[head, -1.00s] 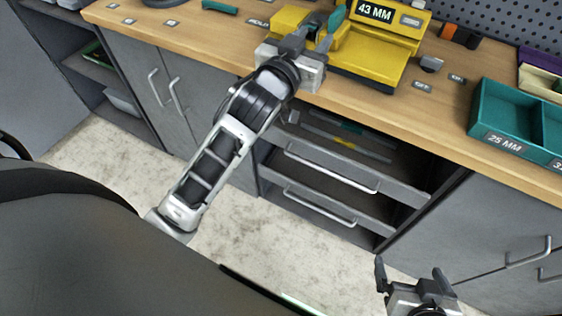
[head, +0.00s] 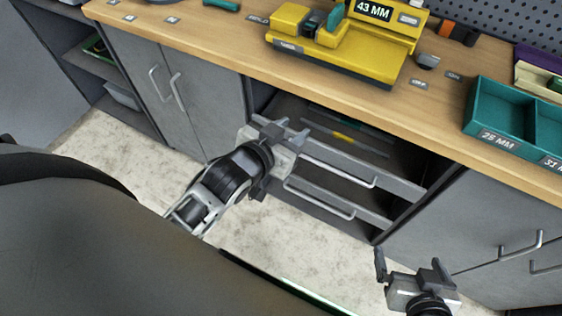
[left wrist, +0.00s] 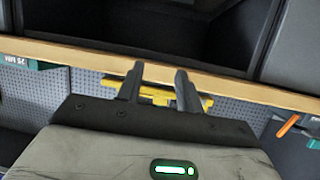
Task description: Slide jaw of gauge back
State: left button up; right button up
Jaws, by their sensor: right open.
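The yellow gauge (head: 345,55) stands on the wooden workbench near its front edge, with a "43 MM" plate at its back. A teal jaw piece (head: 330,30) sits on its bed, beside a dark block at the left. My left gripper (head: 281,128) is open and empty. It is below and in front of the bench edge, clear of the gauge. In the left wrist view, part of the yellow gauge (left wrist: 160,93) shows beyond the two spread fingers (left wrist: 160,76). My right gripper (head: 409,264) is open and empty, low at the right, away from the bench.
Open drawers (head: 350,172) with handles lie under the bench, close to my left gripper. Small tags and a dark knob (head: 427,61) lie right of the gauge.

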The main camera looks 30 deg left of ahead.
pick_arm(q)
jog(key=s+f+g+p, duration=0.1)
jog(key=s+f+g, duration=0.1)
jog(key=s+f, duration=0.3)
jog(key=shift+s+d+f, duration=0.2)
jog(key=shift+d+f, duration=0.15)
